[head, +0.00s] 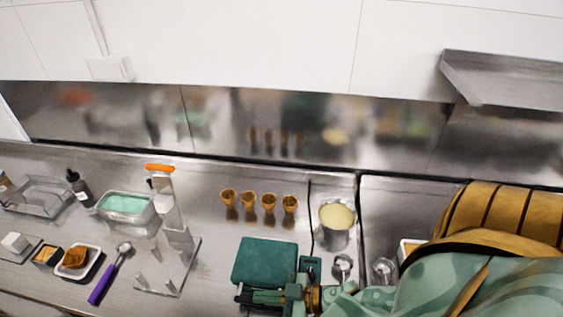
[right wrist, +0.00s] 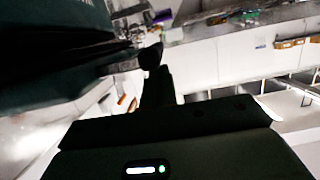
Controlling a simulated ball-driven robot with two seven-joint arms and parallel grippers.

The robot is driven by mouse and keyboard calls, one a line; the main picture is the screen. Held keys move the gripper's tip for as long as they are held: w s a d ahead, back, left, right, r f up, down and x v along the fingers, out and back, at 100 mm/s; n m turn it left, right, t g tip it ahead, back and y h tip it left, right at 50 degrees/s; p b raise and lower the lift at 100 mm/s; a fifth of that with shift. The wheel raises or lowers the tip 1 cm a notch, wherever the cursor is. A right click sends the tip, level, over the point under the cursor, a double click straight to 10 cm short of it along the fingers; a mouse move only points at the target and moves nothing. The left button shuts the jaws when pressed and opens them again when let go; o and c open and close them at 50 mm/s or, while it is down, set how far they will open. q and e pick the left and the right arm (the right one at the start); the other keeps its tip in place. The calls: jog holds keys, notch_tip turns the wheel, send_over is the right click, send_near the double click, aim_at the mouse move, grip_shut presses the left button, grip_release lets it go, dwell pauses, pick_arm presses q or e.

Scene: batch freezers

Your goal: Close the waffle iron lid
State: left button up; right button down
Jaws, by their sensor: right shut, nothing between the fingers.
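The waffle iron (head: 265,262) is a dark teal square on the steel counter, with its flat lid top facing up. From above its lid looks down or nearly down; I cannot tell whether a gap remains. My right gripper (head: 244,296) is shut and empty at the front edge of the iron, with its arm coming in from the right. In the right wrist view, a large dark teal body, apparently the waffle iron (right wrist: 45,45), fills the upper left close to the dark fingers. My left gripper is out of view.
Several waffle cones (head: 248,200) stand behind the iron. A pot of pale batter (head: 336,222) stands to its right, with small metal cups in front. A clear stand (head: 168,275), a purple-handled scoop (head: 104,284) and a mint-filled tub (head: 126,205) are to the left.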

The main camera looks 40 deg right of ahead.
jog(key=shift+f, duration=0.45)
jog(key=shift+s+f, duration=0.1)
jog(key=shift+r+p, duration=0.35)
jog(key=shift+r, duration=0.1)
jog(key=r+p, duration=0.3)
jog(key=r, duration=0.1)
jog(key=shift+s+d+p, duration=0.2)
jog(key=shift+s+p, duration=0.05)
jog(key=shift+p, duration=0.1)
jog(key=b+v, duration=0.1)
jog(key=v, duration=0.8)
jog(key=shift+b, duration=0.3)
jog(key=shift+s+f, duration=0.1)
jog(key=shift+f, duration=0.1)
